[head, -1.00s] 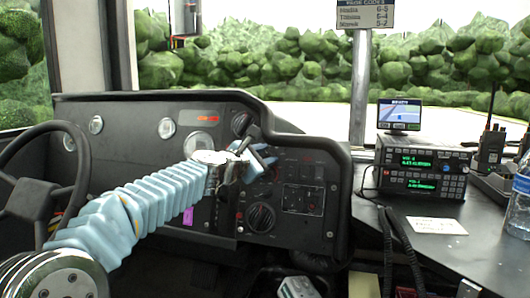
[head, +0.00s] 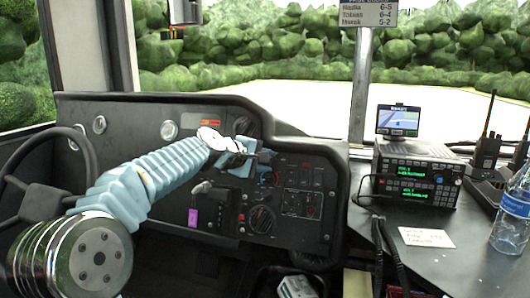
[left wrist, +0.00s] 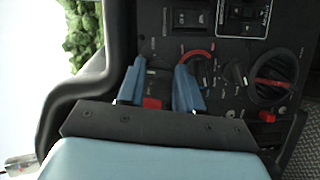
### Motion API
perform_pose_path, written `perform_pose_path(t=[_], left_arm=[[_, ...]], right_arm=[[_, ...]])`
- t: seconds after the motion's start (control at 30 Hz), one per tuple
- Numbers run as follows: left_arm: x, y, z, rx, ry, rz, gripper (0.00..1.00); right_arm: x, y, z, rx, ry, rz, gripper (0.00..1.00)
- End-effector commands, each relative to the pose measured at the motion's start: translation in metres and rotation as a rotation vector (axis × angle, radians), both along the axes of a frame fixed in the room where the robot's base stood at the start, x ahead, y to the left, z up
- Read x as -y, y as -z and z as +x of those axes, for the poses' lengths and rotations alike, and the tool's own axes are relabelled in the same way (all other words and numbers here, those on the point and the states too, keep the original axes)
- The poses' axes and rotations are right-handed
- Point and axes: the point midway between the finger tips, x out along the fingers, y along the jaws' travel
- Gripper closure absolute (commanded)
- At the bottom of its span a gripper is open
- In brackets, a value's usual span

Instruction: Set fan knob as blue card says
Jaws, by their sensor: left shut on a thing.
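My left gripper (left wrist: 158,68) is at the dash panel, its blue fingers on either side of a small dark control with red near its base, shut on it. In the head view this gripper (head: 262,158) is at the upper right of the dash, and its hand hides the held part. Beside the fingers in the wrist view are a knob with a red arc (left wrist: 202,74), a smaller dark knob (left wrist: 236,74) and a large round knob with a red pointer (left wrist: 272,86). The large knob also shows in the head view (head: 262,220). I see no blue card. My right gripper is not in view.
A steering wheel (head: 88,165) is at the left. A radio (head: 418,176) with a small screen (head: 398,121) above it, a white handwritten card (head: 426,237) and a bottle (head: 512,222) stand on the right console. A code board (head: 362,12) hangs above.

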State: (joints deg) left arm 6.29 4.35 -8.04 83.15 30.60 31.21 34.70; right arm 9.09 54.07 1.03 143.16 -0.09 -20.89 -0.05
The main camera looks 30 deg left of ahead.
Motion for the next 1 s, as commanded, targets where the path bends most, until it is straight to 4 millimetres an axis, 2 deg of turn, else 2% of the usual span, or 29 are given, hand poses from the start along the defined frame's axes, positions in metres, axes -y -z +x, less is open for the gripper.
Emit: perform_pose_path(t=[0.03, 0.1, 0.4, 1.0], left_arm=[[0.001, -0.004, 0.000, -0.013, 0.016, 0.035, 0.95], [0.001, -0.004, 0.000, -0.025, 0.035, 0.086, 0.95], [0.001, -0.002, 0.001, -0.066, 0.099, 0.253, 0.95], [0.002, 0.000, 0.001, -0.084, 0.128, 0.331, 0.95]], right_arm=[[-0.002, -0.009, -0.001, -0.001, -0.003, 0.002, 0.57], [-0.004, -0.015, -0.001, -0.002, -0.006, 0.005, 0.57], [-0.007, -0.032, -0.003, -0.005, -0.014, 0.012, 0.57], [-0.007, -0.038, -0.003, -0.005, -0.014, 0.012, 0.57]])
